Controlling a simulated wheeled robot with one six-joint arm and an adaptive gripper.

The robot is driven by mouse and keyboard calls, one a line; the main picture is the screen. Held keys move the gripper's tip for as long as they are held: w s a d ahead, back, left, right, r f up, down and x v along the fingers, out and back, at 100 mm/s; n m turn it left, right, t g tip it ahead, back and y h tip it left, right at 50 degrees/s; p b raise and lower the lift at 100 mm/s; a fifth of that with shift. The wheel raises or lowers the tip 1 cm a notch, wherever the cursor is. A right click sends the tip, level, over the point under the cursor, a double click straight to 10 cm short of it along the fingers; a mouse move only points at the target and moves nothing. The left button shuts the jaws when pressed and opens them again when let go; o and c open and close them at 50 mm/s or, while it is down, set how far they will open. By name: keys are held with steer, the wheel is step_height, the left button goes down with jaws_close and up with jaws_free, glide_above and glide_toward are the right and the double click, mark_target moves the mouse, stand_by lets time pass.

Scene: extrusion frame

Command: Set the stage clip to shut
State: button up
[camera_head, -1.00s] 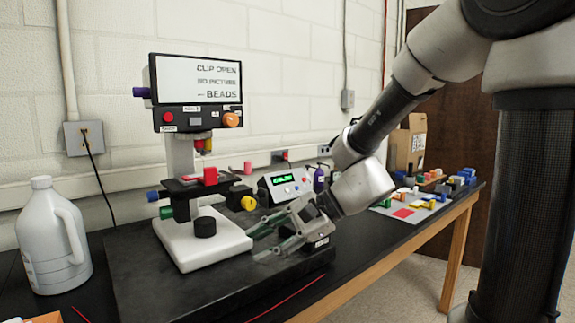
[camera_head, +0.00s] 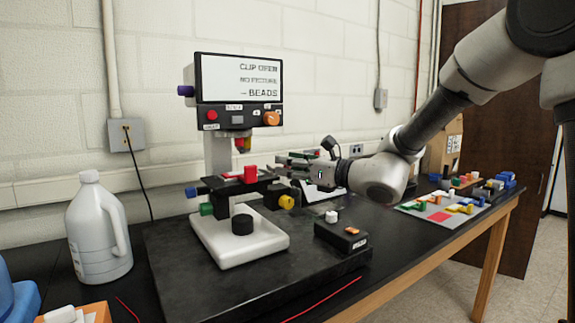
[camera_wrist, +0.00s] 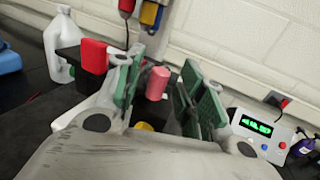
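A microscope-like machine (camera_head: 240,240) has a white base, a black stage (camera_head: 228,187) and a screen (camera_head: 240,78) reading "CLIP OPEN", "NO PICTURE", "BEADS". A red block (camera_head: 250,174) sits on the stage; it also shows in the wrist view (camera_wrist: 93,55). My gripper (camera_head: 285,165) is at the right end of the stage, pointing left. In the wrist view my gripper (camera_wrist: 160,80) is open, with a pink cylinder (camera_wrist: 157,82) between its green-padded fingers. I cannot tell whether the fingers touch it. The head view does not clearly show this cylinder, probably the clip's handle.
A yellow knob (camera_head: 287,202) sits below my gripper. A small black box (camera_head: 341,238) stands on the dark slab in front. A device with a green display (camera_wrist: 257,127) is to the right. A white jug (camera_head: 98,230) stands left; coloured parts lie on a board (camera_head: 412,208) at right.

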steer(key=shift+x, duration=0.75)
jaws_close()
